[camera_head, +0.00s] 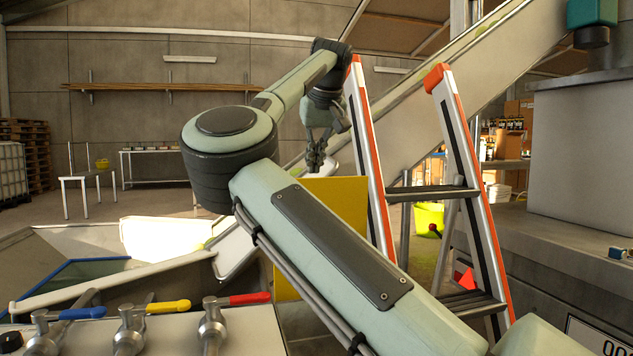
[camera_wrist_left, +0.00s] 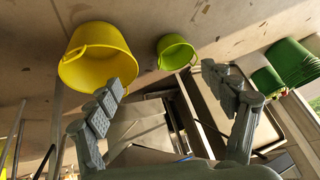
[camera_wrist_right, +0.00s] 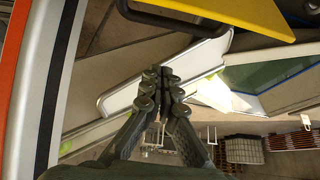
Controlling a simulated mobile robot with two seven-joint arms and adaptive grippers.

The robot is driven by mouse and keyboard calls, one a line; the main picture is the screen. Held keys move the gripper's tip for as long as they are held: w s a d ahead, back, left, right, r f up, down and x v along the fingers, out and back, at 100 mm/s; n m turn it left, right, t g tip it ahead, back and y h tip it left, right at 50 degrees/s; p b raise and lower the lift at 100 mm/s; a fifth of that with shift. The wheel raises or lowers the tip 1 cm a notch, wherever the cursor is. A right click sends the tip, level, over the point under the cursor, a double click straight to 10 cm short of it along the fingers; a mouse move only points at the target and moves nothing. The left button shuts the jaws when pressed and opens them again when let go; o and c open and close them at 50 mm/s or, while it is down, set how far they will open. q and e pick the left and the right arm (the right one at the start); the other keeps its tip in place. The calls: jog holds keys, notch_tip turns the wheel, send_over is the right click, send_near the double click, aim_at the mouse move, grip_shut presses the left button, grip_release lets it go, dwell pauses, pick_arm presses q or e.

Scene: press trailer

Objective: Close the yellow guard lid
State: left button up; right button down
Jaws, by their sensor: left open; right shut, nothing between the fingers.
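The yellow guard lid (camera_head: 345,200) shows as an upright yellow panel in the middle of the head view, partly hidden behind my right arm. Its yellow face also shows at the top right of the right wrist view (camera_wrist_right: 240,14), with a dark handle-like bar (camera_wrist_right: 160,17) by its edge. My right gripper (camera_head: 316,158) is shut and empty, just above the lid's top edge in the head view. In the right wrist view its fingertips (camera_wrist_right: 161,75) are together, apart from the lid. My left gripper (camera_wrist_left: 163,82) is open and empty; it shows only in the left wrist view.
An orange-and-grey stepladder (camera_head: 465,180) stands close right of the lid. Blue, yellow and red valve handles (camera_head: 249,299) are at the front left. A sloping conveyor (camera_head: 440,80) rises behind. Yellow (camera_wrist_left: 95,62) and green (camera_wrist_left: 175,52) buckets stand beyond my left gripper.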

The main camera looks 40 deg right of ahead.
pick_arm(q)
jog(key=w+d+r+t+h+b, duration=0.1)
jog(key=w+d+r+t, duration=0.2)
jog(key=w+d, duration=0.2)
jog(key=shift+w+r+m+h, duration=0.2)
jog(key=shift+r+m+h, duration=0.1)
jog(key=shift+m+h, duration=0.1)
pick_arm(e)
jog(key=f, duration=0.1)
jog(key=s+f, duration=0.1)
jog(key=s+a+f, duration=0.1)
jog(key=shift+f, duration=0.3)
pick_arm(q)
jog(key=shift+w+t, duration=0.1)
jog(key=shift+t, duration=0.2)
